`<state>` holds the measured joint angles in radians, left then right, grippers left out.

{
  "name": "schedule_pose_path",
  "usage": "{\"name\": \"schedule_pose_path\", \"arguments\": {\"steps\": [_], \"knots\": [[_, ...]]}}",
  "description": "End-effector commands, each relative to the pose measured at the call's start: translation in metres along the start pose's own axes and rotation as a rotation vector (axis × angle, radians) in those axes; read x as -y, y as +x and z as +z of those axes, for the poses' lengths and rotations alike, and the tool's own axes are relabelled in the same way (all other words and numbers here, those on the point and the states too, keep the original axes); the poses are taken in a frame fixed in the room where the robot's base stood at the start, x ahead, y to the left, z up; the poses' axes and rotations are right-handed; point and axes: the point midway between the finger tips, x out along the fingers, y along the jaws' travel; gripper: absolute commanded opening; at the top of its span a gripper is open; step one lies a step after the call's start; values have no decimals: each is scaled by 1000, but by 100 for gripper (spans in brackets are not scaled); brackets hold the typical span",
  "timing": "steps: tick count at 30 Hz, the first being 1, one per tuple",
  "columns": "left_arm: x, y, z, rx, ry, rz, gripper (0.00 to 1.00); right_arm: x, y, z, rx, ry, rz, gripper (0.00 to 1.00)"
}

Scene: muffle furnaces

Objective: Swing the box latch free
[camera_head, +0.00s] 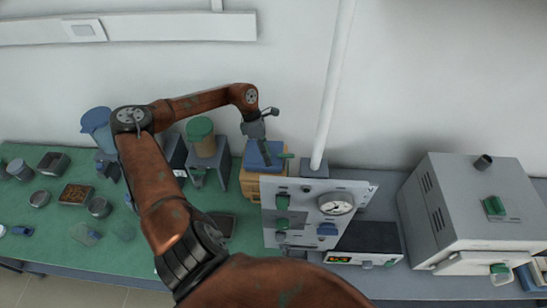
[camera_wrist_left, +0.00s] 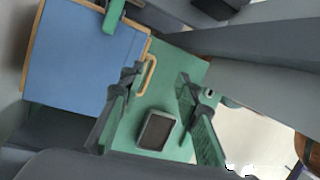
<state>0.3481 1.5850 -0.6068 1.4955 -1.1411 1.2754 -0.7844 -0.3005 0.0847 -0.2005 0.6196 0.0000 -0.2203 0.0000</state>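The box (camera_head: 252,183) is wooden with a blue top and stands on the bench beside the grey instrument panel. In the left wrist view its blue face (camera_wrist_left: 75,65) has a wooden rim. A tan loop-shaped latch (camera_wrist_left: 151,76) sticks out from the box edge. A green part (camera_wrist_left: 114,14) crosses the rim further up. My left gripper (camera_head: 266,153) is over the box in the head view. In the wrist view its two fingers (camera_wrist_left: 157,100) are apart, with the loop between them, close to the left finger. Contact cannot be told. My right gripper is not in view.
The instrument panel (camera_head: 300,233) with a gauge and a pale vertical pole (camera_head: 335,85) stand close right of the box. A grey furnace (camera_head: 470,205) is at the right. A green-lidded container (camera_head: 200,130) is left. A dark tray (camera_wrist_left: 157,131) lies on the green mat.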

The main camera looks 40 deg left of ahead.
Motion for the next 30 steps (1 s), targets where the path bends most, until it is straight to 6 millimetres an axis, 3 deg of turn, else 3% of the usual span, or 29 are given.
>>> {"name": "schedule_pose_path", "arguments": {"steps": [1,3,6,11,21,30], "knots": [[-24,3,22,47,76,63,30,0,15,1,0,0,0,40],[-44,-4,42,85,154,129,30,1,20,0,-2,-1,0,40],[-59,-9,57,109,213,180,30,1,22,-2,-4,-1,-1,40],[-64,2,63,115,229,192,30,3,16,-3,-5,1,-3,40],[-73,51,67,112,224,191,30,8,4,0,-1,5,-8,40],[-76,63,68,112,224,193,30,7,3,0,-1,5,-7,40]]}}
